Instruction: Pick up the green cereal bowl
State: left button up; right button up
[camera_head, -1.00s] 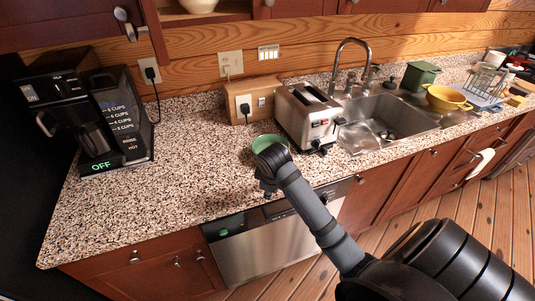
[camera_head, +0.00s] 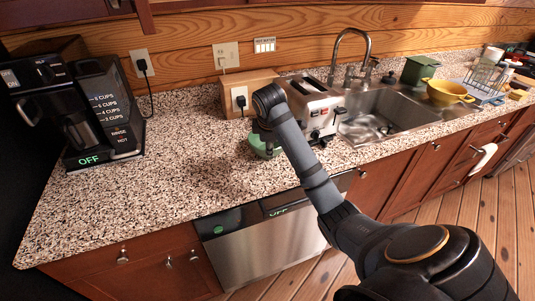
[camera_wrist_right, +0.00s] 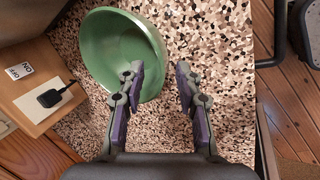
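The green cereal bowl (camera_head: 258,147) is on the granite counter in front of the toaster, mostly hidden behind my right arm in the head view. In the right wrist view the bowl (camera_wrist_right: 105,42) is large at the upper left, with its hollow side in sight. My right gripper (camera_wrist_right: 159,73) is open. Its left finger overlaps the bowl's right side and its right finger is outside the bowl, so the rim lies between them in the picture. I cannot tell whether either finger touches it. My left gripper is not in view.
A toaster (camera_head: 318,112) stands close behind the bowl, beside a wooden outlet box (camera_head: 240,88). A coffee maker (camera_head: 95,105) is at the left. The sink (camera_head: 380,118) and a yellow pot (camera_head: 446,92) are at the right. The counter (camera_head: 170,170) left of the bowl is clear.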

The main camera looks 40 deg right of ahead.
jog(key=b+x, duration=0.2)
jog(key=shift+s+f+b, duration=0.1)
jog(key=shift+f+b, duration=0.05)
jog(key=shift+b, duration=0.15)
jog(key=shift+w+d+f+p, duration=0.4)
jog(key=shift+w+f+p, duration=0.15)
jog(key=shift+f+p, duration=0.3)
jog(key=shift+w+d+f, duration=0.15)
jog(key=shift+f, duration=0.25)
jog(key=shift+r, duration=0.1)
jog(key=shift+c, duration=0.4)
grip_shut()
